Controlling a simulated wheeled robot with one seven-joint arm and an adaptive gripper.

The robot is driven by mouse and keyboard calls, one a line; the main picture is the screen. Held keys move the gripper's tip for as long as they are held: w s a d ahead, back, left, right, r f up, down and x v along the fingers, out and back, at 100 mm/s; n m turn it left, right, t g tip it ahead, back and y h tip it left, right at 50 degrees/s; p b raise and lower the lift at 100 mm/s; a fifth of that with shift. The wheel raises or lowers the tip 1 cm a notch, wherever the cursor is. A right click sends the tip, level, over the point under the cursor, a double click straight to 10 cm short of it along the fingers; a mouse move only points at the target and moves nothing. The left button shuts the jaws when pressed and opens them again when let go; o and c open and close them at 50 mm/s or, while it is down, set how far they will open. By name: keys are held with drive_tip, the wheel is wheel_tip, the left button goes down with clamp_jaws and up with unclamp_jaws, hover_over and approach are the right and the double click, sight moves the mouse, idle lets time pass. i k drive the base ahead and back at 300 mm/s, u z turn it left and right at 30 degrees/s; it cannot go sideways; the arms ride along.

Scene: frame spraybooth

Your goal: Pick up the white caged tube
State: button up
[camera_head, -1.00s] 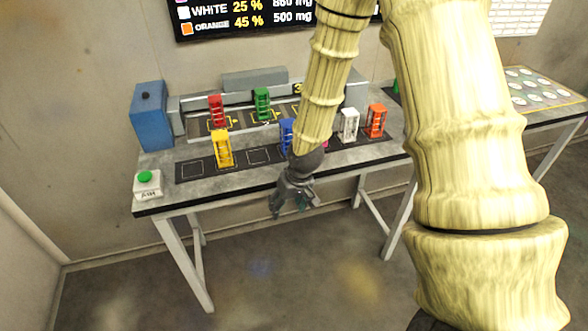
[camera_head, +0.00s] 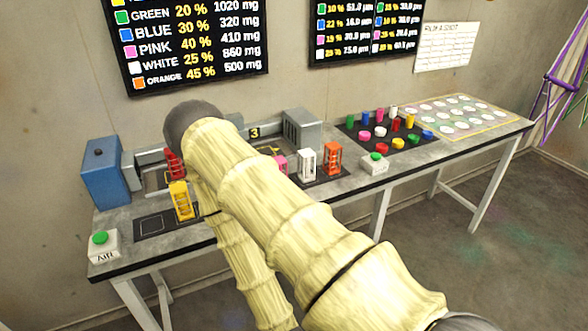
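The white caged tube (camera_head: 307,164) stands upright on the dark mat near the table's front edge. It is between a pink caged tube (camera_head: 280,165) on its left and an orange caged tube (camera_head: 332,158) on its right. My arm crosses the picture to the left of and below these tubes. My gripper is not visible in the current view, so its state and its distance from the white tube cannot be seen.
A yellow caged tube (camera_head: 182,201) and a red one (camera_head: 174,164) stand farther left. A blue box (camera_head: 103,172) and a green-button box (camera_head: 103,247) are at the left end. Coloured pieces and another button box (camera_head: 375,163) lie to the right.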

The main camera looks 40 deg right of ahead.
sight(307, 153)
drive_tip(key=u, duration=0.9)
drive_tip(key=i, duration=0.85)
drive_tip(key=z, duration=2.95)
drive_tip(key=i, duration=0.45)
drive_tip(key=u, duration=0.1)
